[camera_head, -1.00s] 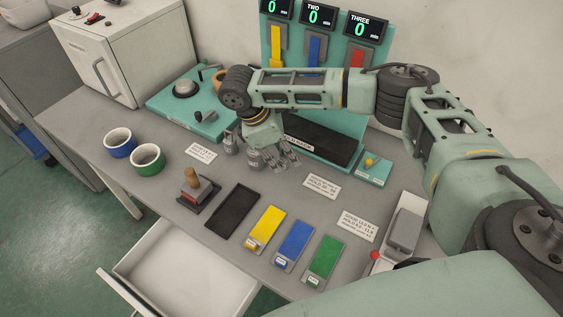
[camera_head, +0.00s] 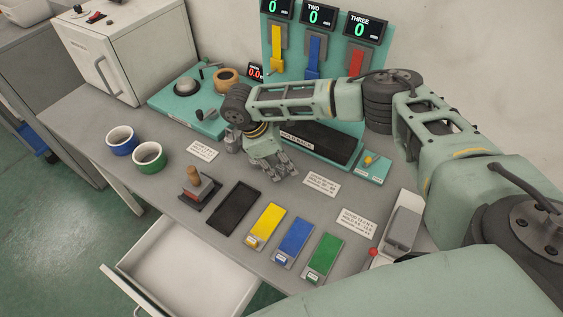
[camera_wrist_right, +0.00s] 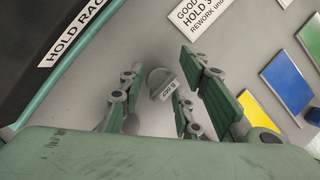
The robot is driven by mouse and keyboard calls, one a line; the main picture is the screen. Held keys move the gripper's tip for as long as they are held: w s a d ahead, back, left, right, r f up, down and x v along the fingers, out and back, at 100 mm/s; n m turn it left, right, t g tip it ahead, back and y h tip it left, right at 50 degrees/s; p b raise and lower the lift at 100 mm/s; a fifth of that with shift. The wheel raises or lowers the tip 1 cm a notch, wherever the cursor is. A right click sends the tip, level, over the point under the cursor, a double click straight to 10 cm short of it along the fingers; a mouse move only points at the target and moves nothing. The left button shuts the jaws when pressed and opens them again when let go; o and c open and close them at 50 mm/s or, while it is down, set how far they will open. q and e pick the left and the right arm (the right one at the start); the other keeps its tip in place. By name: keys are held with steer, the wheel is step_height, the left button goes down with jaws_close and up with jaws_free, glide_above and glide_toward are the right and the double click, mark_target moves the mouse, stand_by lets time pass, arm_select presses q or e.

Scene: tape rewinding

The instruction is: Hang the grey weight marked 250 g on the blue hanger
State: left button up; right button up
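A grey weight (camera_wrist_right: 160,84) with a white label lies between and just beyond the fingers of my right gripper (camera_wrist_right: 168,98) in the right wrist view. Its label is upside down and appears to read 250 g. In the head view the gripper (camera_head: 284,172) hangs low over the table, fingers spread and pointing down, and hides this weight. Another grey weight (camera_head: 233,140) stands just left of the gripper. The blue hanger (camera_head: 314,55) is on the teal board under the display marked TWO. My left gripper is out of view.
The yellow hanger (camera_head: 277,50) and red hanger (camera_head: 356,63) flank the blue one. A black hold rack (camera_head: 318,142) lies before the board. Blue and green cups (camera_head: 149,157), a stamp (camera_head: 199,187) and coloured pads (camera_head: 293,240) stand around. An open drawer (camera_head: 180,275) juts out in front.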

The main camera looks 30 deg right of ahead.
steer(key=shift+o, duration=0.5)
steer(key=shift+r, duration=0.15)
steer(key=b+v, duration=0.3)
steer(key=v, duration=0.9)
steer(key=shift+a, duration=0.1)
